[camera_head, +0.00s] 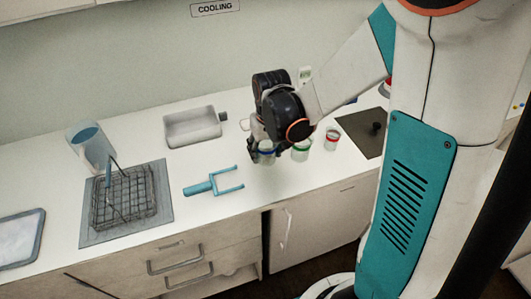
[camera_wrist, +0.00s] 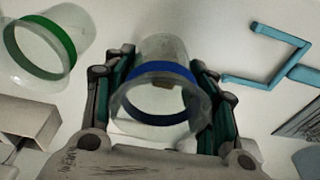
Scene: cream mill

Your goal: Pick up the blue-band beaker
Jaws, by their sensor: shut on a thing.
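The blue-band beaker (camera_wrist: 163,105) is a clear cup with a blue ring. In the wrist view it sits between the two fingers of my gripper (camera_wrist: 160,95), which is shut on its sides. In the head view the beaker (camera_head: 266,158) shows below my gripper (camera_head: 264,151), at the front part of the counter. I cannot tell for sure whether its base touches the counter.
A green-band beaker (camera_head: 301,153) stands just right of it, and a red-band beaker (camera_head: 332,139) farther right. A blue forked tool (camera_head: 215,183) lies to the left. A wire basket (camera_head: 124,196) on a grey mat and a grey tray (camera_head: 193,127) stand farther left.

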